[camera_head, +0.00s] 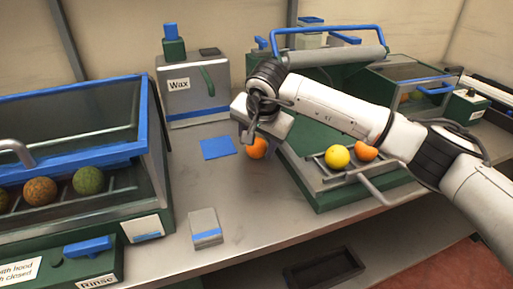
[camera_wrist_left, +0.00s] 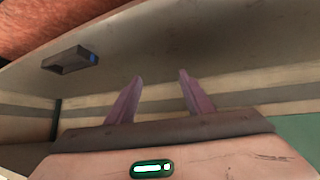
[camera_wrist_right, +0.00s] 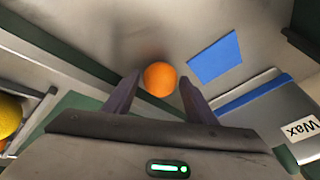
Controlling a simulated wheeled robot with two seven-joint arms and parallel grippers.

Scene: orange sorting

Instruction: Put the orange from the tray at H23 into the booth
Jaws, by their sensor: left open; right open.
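An orange (camera_head: 257,148) rests on the metal counter (camera_head: 240,185), just left of a green tray unit. My right gripper (camera_head: 246,136) is open above and beside it. In the right wrist view the orange (camera_wrist_right: 160,79) lies between the open fingertips, with no clear contact. A yellow fruit (camera_head: 338,157) and another orange (camera_head: 366,149) sit on the green unit's tray (camera_head: 318,180). My left gripper (camera_wrist_left: 160,74) is open and empty in the left wrist view, and does not show in the head view. No H23 label is readable, and I cannot tell which unit is the booth.
A blue-framed hooded case (camera_head: 70,150) with several fruits and a Rinse label stands left. A Wax box (camera_head: 195,92) stands behind a blue square (camera_head: 217,148). A small grey block (camera_head: 205,227) is near the front. A glass-topped green case (camera_head: 405,75) stands back right. The counter's front middle is clear.

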